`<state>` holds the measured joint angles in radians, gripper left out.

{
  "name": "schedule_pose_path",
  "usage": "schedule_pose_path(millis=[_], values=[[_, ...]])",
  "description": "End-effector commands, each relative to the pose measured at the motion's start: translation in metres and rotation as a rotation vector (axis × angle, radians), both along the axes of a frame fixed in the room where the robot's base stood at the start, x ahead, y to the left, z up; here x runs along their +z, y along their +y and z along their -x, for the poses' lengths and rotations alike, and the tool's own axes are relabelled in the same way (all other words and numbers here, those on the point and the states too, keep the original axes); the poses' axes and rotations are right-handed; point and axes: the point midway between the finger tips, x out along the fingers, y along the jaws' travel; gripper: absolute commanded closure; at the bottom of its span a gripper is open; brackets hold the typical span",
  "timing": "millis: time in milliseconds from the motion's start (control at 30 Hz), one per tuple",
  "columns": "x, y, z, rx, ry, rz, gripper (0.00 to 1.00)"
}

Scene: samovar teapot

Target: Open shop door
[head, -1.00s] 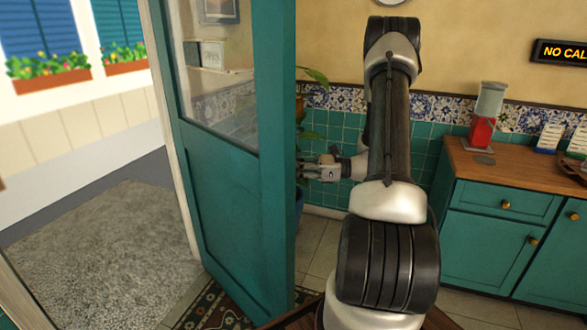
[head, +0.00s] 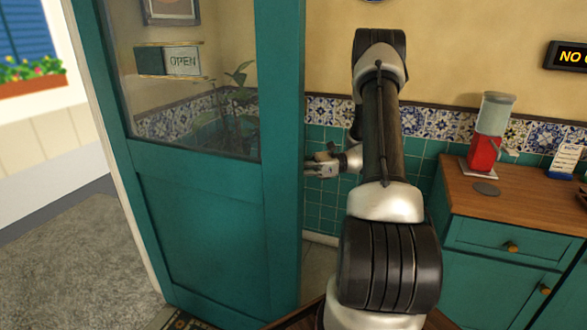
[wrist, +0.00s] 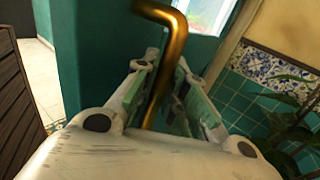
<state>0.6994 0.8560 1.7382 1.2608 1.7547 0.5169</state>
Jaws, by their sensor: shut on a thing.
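The teal shop door (head: 215,225), with a glass upper pane, stands ajar in the head view, doorway to its left. My gripper (head: 318,168) is at the door's right edge, partly hidden behind it. In the wrist view, my gripper (wrist: 168,88) is shut on a bent brass door handle (wrist: 168,60). The handle's upright bar runs between the two fingers, and its upper end bends left toward the teal door (wrist: 95,45). The handle is hidden in the head view.
A wooden counter with teal cabinets (head: 500,240) stands at the right, bearing a red dispenser (head: 487,140). A plant (head: 235,115) shows through the door's glass; its leaves show at the right of the wrist view (wrist: 290,120). Grey ground (head: 75,250) lies outside at left.

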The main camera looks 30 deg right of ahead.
Motion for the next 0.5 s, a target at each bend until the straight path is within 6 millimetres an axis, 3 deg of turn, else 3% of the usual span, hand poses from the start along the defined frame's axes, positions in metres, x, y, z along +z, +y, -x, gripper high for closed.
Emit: schedule_pose_path(millis=[400, 433, 500], values=[[-0.0005, 0.0008, -0.0003, 0.006, 0.003, 0.0, 1.0], [-0.0005, 0.0007, -0.0004, 0.006, 0.003, 0.0, 0.85], [-0.0005, 0.0007, -0.0004, 0.006, 0.002, 0.0, 0.72]])
